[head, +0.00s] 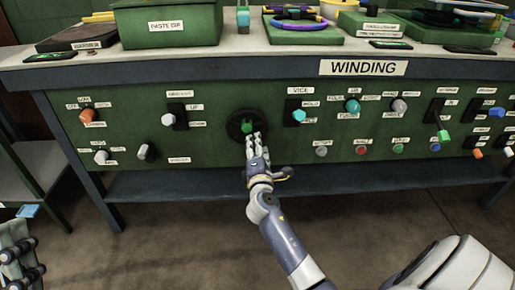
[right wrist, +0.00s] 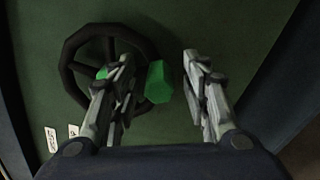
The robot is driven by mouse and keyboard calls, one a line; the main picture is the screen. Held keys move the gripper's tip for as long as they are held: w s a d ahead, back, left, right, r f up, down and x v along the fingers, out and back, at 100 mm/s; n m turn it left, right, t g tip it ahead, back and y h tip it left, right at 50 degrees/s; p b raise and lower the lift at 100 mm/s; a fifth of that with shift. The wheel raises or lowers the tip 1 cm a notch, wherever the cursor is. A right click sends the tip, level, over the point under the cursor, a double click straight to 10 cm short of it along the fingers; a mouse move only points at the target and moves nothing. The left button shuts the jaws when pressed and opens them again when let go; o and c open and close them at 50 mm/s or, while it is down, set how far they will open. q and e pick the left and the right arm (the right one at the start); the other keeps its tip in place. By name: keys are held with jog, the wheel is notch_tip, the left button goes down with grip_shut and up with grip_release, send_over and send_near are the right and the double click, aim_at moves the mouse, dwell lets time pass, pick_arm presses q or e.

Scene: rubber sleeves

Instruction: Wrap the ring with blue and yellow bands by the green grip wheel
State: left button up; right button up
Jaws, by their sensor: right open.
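The hand wheel (right wrist: 67,72) has a dark rim and a green grip (right wrist: 158,82). In the head view the wheel (head: 232,126) is on the front of the green bench panel, its grip partly hidden. My right gripper (head: 257,138) is at the wheel's lower right. In the right wrist view my right gripper (right wrist: 158,55) is open, with the green grip between its fingers, closer to the left one; contact cannot be told. A ring with blue-purple and yellow parts (head: 300,25) lies on a green block on the bench top. My left gripper (head: 17,258) is at the lower left, cut off.
The panel carries several knobs and levers, including a cyan VICE knob (head: 299,115) right of the wheel and a grey-white lever knob (head: 168,119) to its left. A green box (head: 167,28) stands on the bench. A dark shelf (head: 350,182) runs below; floor in front is clear.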

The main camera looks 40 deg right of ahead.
jog(key=v, duration=1.2)
